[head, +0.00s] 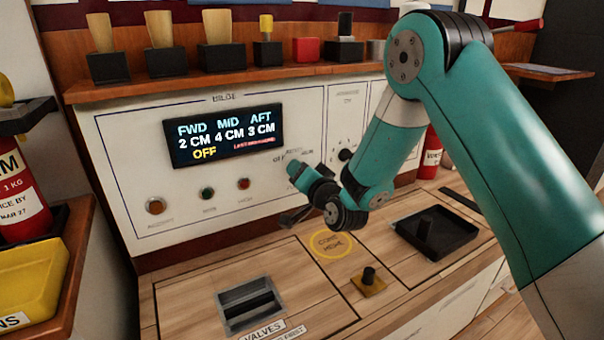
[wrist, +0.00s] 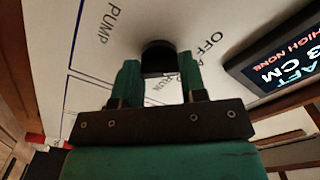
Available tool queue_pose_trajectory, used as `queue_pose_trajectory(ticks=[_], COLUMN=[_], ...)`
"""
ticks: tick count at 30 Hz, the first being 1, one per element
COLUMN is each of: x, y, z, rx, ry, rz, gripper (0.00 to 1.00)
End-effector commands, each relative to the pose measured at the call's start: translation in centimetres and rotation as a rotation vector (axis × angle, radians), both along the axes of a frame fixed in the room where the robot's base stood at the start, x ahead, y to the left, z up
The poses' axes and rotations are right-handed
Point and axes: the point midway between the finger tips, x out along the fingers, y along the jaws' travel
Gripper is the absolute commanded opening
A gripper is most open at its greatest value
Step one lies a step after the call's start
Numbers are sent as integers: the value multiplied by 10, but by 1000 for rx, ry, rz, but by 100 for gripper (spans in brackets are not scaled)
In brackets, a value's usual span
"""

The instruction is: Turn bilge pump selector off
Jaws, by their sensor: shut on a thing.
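In the head view my arm covers the selector's area, below the small OFF label. The bilge display (head: 227,132) reads FWD 2 CM, MID 4 CM, AFT 3 CM, with OFF in yellow; it also shows in the wrist view (wrist: 280,65).
An amber button (head: 155,206), a green button (head: 207,193) and a red button (head: 243,184) sit left of my gripper. Another black knob (head: 345,155) is close behind my wrist. The wooden counter below holds a black tray (head: 465,242) and a recessed handle (head: 248,304).

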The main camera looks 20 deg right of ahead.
Motion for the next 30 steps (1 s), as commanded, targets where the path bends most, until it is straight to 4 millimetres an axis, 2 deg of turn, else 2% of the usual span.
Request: queue_pose_trajectory(ticks=[8,9,12,23,30], x=[-2,-2,-1,-3,-27], y=[4,4,2,-1,-6], z=[-3,-4,-3,-3,-9], rx=[2,2,1,1,1], ry=[11,11,10,3,1], rz=[9,9,6,0,-1], gripper=[15,43,64,64,64])
